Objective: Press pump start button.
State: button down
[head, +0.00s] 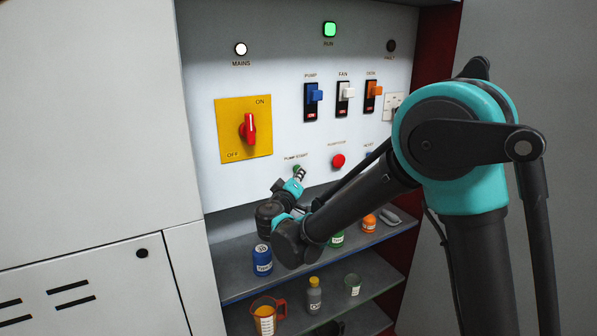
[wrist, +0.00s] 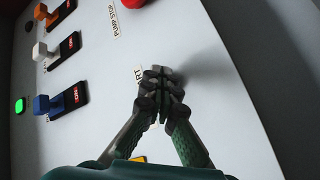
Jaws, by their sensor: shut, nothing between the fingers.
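The pump start button (head: 296,168) shows as a small bit of green under its PUMP START label (head: 296,156) on the white panel, mostly covered by my gripper in the head view. My gripper (head: 300,174) is shut and empty, its fingertips right at the button. In the wrist view the closed fingertips (wrist: 162,76) lie over the label's end, "RT" (wrist: 138,74), and the button is hidden behind them. I cannot tell whether the tips touch it. The green RUN lamp (head: 329,29) is lit.
The red pump stop button (head: 338,161) sits to the right, also at the wrist view's top edge (wrist: 132,2). A red rotary switch (head: 249,129) and blue, white and orange toggles (head: 315,96) are above. Shelves below hold a blue can (head: 262,261), bottle and jug.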

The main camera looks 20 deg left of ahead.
jog(key=shift+s+d, duration=0.55)
jog(key=shift+d, duration=0.1)
jog(key=shift+s+d, duration=0.1)
jog(key=s+d, duration=0.3)
jog(key=shift+d, duration=0.3)
dwell(0.7)
